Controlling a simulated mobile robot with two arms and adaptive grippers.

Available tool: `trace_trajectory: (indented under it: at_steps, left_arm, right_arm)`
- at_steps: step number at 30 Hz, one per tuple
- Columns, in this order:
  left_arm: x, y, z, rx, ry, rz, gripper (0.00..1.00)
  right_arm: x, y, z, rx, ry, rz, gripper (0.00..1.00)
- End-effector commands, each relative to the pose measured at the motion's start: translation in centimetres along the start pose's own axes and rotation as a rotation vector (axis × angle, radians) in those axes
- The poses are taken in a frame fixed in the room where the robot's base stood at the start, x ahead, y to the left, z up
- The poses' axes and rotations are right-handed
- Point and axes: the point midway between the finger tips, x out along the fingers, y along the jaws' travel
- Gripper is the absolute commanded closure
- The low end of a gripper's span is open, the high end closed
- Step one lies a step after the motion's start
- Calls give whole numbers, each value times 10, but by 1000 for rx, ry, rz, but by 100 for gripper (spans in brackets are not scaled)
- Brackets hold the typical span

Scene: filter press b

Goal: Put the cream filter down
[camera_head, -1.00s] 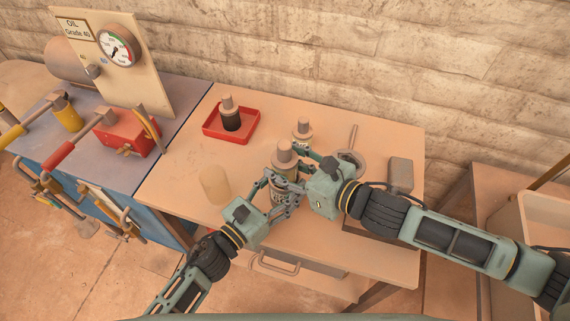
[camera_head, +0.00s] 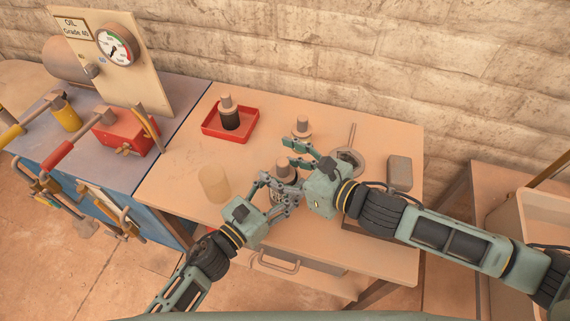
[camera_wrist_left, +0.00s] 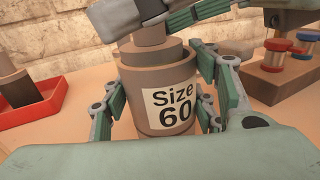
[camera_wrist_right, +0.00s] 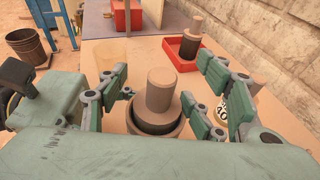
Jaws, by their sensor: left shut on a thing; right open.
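The cream filter (camera_head: 214,184) is a pale, translucent cylinder standing upright on the table, left of both grippers and touched by neither. My left gripper (camera_head: 279,190) is shut around a brown canister labelled "Size 60" (camera_wrist_left: 166,103), which stands upright. A stepped lid with a round knob (camera_wrist_right: 161,88) sits on the canister. My right gripper (camera_head: 297,153) is open, with its fingers apart on either side of the knob. In the left wrist view, part of the right gripper crosses the top. The canister's lower part is hidden in the head view.
A red tray (camera_head: 248,133) holds a dark filter with a brown knobbed top (camera_head: 229,117). A canister labelled "40" (camera_wrist_right: 222,108) stands behind the grippers. A round metal ring with a handle (camera_head: 350,158) and a grey block (camera_head: 400,172) are at the right.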

Motion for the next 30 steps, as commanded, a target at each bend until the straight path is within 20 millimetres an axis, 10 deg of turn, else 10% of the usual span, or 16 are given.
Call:
trace_trajectory:
  at_steps: [30]
  left_arm:
    - [1,2,2,-1,-3,4,84]
  right_arm:
    - [-123,0,3,7,23,-7,39]
